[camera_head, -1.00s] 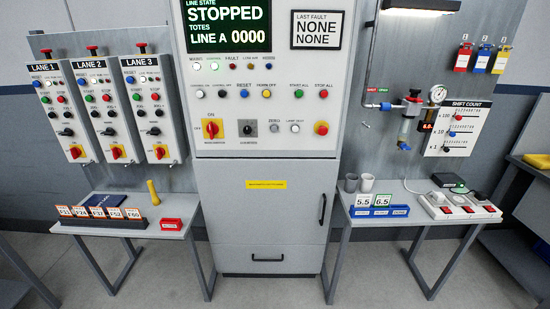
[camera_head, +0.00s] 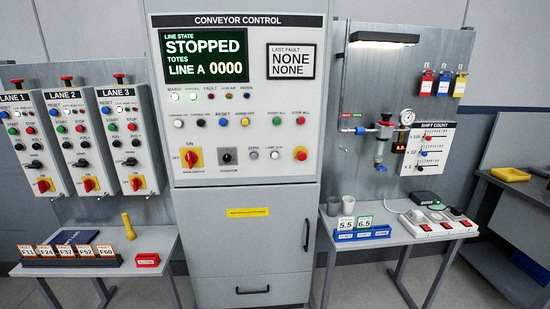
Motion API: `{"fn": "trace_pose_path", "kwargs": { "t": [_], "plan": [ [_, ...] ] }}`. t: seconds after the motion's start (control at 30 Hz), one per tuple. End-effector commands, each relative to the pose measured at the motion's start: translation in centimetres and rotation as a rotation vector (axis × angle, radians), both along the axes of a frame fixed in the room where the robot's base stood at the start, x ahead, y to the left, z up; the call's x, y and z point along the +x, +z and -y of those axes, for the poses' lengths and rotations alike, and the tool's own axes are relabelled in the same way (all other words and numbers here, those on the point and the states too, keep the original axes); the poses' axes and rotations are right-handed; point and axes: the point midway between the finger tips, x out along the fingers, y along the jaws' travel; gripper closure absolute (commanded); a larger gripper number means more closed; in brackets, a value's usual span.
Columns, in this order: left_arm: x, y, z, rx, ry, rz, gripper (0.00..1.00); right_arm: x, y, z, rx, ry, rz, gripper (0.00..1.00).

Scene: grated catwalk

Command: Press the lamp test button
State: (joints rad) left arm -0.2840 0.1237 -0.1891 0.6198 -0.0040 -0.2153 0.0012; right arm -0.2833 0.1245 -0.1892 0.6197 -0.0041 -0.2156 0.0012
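The conveyor control cabinet (camera_head: 186,95) stands in the middle of the view. A small white button (camera_head: 275,155) sits on the lower row of its panel, under a small label that seems to read lamp test. It lies between the zero control (camera_head: 254,155) and a red button (camera_head: 300,154). Nothing covers it. Neither of my grippers is in view.
Lane boxes (camera_head: 75,140) hang on the left board. A left table (camera_head: 150,247) holds number tags and a yellow cylinder (camera_head: 128,226). A right table (camera_head: 400,233) holds cups, blue bins and a power strip. Floor shows between the tables and cabinet.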

Motion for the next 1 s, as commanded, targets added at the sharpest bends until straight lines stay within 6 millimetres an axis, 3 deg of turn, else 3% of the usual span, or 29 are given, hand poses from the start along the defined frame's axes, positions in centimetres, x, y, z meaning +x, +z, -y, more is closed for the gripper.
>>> {"fn": "trace_pose_path", "kwargs": {
  "t": [0.03,0.23,1.0],
  "plan": [
    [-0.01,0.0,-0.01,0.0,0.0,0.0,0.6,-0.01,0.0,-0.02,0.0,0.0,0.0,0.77],
    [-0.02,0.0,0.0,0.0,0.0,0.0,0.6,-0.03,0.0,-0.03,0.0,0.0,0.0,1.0],
    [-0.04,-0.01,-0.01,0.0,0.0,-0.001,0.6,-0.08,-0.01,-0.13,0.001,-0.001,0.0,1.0]
  ]
}}
